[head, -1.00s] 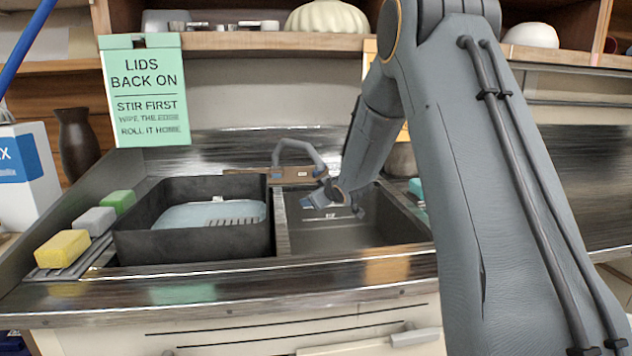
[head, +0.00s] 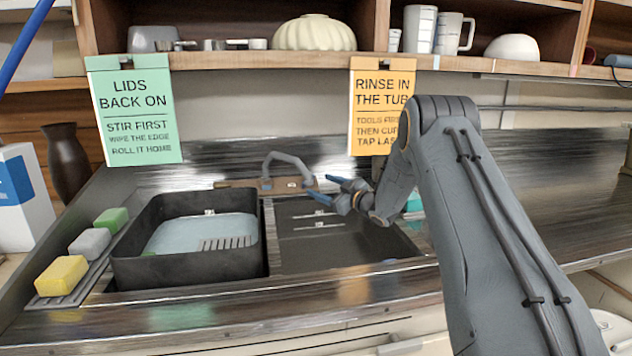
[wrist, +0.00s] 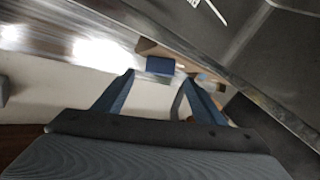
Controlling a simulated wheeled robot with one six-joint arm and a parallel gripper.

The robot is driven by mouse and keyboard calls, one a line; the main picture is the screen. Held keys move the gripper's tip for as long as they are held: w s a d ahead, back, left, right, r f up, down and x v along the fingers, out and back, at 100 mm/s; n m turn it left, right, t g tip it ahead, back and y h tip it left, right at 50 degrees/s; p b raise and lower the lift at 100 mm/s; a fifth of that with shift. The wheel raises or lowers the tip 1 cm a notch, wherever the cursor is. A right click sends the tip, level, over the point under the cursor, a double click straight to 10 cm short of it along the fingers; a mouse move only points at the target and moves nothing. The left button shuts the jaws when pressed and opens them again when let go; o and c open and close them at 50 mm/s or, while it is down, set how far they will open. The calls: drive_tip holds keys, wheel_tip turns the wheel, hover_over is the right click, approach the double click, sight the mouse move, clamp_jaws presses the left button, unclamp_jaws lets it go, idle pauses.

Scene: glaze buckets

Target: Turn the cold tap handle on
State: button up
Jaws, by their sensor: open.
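The tap (head: 287,162) has a grey arched spout on a brown base plate (head: 235,184) behind the sink. In the wrist view a blue block (wrist: 160,65), which looks like the cold handle, sits on the brown plate (wrist: 150,47). My gripper (head: 327,189) is open, with blue fingers, at the right end of the tap plate. In the wrist view, the block appears just beyond the gap between my fingertips (wrist: 157,82). I cannot tell whether they touch it. The handle is not clear in the head view.
A black tub (head: 190,270) with pale liquid and a ribbed grid fills the left basin. The right basin (head: 335,245) is open below my gripper. An orange sign (head: 375,130) and a green sign (head: 130,115) hang from the shelf. Sponges (head: 62,276) lie at left.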

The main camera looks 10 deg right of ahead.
drive_tip(key=shift+x, duration=2.45)
drive_tip(key=c, duration=1.1)
drive_tip(key=shift+o, duration=0.2)
drive_tip(key=shift+w, duration=0.1)
drive_tip(key=shift+d+n, duration=0.1)
drive_tip(key=shift+n, duration=0.2)
drive_tip(key=n+g+b, duration=0.1)
drive_tip(key=n+g+y+b, duration=0.1)
drive_tip(key=b, duration=0.1)
drive_tip(key=n+g+y+b, duration=0.1)
drive_tip(key=shift+w+d+n+b, duration=0.25)
drive_tip(key=shift+n+b, duration=0.15)
drive_tip(key=n+g+b, duration=0.1)
drive_tip(key=n+g+y+b, duration=0.1)
drive_tip(key=g+b, duration=0.1)
drive_tip(key=shift+w+r+n, duration=0.1)
drive_tip(key=shift+r+n, duration=0.15)
drive_tip(key=shift+n, duration=0.05)
drive_tip(key=shift+b, duration=0.35)
drive_tip(key=shift+r, duration=0.1)
